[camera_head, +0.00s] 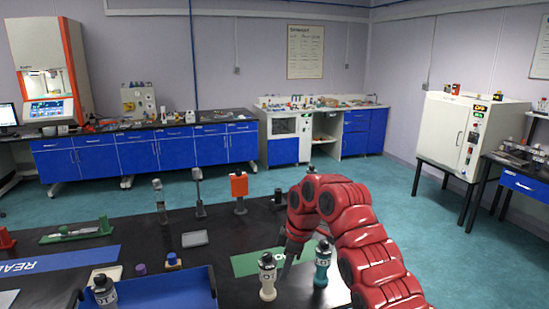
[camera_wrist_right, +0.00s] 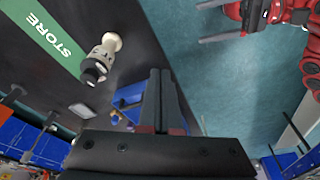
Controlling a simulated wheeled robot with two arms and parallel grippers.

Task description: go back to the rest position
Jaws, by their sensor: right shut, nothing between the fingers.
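My right arm comes in from the right in the head view, and its gripper (camera_head: 287,262) points down over the black table between two bottles. In the right wrist view the fingers of this gripper (camera_wrist_right: 162,95) are together with nothing between them. A white bottle with a dark cap (camera_head: 267,280) stands just left of the gripper, and a teal bottle (camera_head: 321,264) just right of it. My left gripper (camera_wrist_right: 210,24) shows at the top of the right wrist view, its two grey fingers apart and empty. It is not in the head view.
A green STORE mat (camera_head: 246,264) lies beside the bottles. A blue tray (camera_head: 160,294) and a dark-capped bottle (camera_head: 105,291) are at the lower left. An orange block on a stand (camera_head: 239,186) stands at the table's far edge. Open floor (camera_head: 400,180) lies beyond.

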